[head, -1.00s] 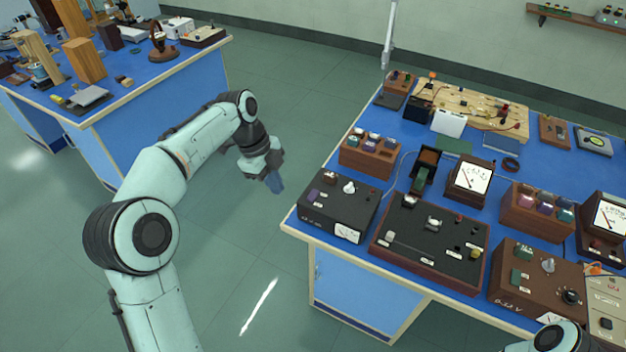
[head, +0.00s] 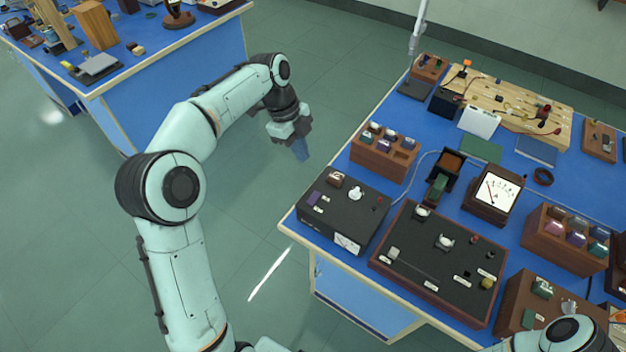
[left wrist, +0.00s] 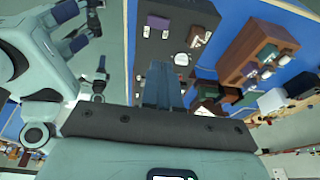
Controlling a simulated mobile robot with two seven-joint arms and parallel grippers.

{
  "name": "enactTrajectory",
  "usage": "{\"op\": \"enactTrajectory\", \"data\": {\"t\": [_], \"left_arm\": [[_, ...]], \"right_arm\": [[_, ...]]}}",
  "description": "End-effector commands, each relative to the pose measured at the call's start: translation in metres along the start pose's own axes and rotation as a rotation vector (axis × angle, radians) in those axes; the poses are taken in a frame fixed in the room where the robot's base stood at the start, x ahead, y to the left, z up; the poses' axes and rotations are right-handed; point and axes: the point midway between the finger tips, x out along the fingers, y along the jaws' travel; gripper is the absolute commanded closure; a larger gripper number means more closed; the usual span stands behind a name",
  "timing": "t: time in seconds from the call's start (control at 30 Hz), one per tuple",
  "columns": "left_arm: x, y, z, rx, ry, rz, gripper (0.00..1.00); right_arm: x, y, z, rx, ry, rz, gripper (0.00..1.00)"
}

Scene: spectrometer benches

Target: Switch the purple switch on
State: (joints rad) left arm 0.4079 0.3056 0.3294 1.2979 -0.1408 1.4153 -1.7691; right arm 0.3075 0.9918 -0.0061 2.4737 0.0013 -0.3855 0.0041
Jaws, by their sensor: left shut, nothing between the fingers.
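A small purple switch (head: 314,198) sits on the left part of the top of a black box (head: 345,215), at the bench's near left corner. Its exact position, on or off, is too small to tell. The purple switch also shows near the top of the left wrist view (left wrist: 158,22). My left gripper (head: 301,150) is shut and empty. It hangs over the floor just left of the bench, beyond and apart from the black box, with fingers pointing down. In the left wrist view its fingers (left wrist: 160,85) are together. My right gripper is not clearly shown.
A brown block with several colored parts (head: 384,152) stands behind the black box. A wide dark panel (head: 435,262) stands to its right. Another blue bench (head: 185,65) is at the back left. Open floor lies between the benches.

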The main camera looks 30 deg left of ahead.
Motion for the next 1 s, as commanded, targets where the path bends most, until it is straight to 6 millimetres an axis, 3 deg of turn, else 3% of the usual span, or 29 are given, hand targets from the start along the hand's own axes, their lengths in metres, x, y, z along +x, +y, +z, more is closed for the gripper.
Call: {"op": "enactTrajectory", "data": {"t": [0.17,0.6,0.8,1.0], "left_arm": [[0.017,0.001,0.0,0.0,0.001,0.005,1.0],[0.106,0.001,0.0,0.0,0.002,0.005,1.0],[0.13,-0.003,0.009,0.0,0.001,0.002,1.0],[0.137,-0.004,0.011,0.0,0.0,0.001,1.0]], "right_arm": [[0.004,0.002,0.003,0.001,-0.003,0.001,0.5],[0.018,0.01,0.011,0.005,-0.015,0.005,0.5],[0.017,0.009,0.01,0.005,-0.013,0.005,0.5],[0.016,0.009,0.01,0.004,-0.013,0.005,0.5]]}}
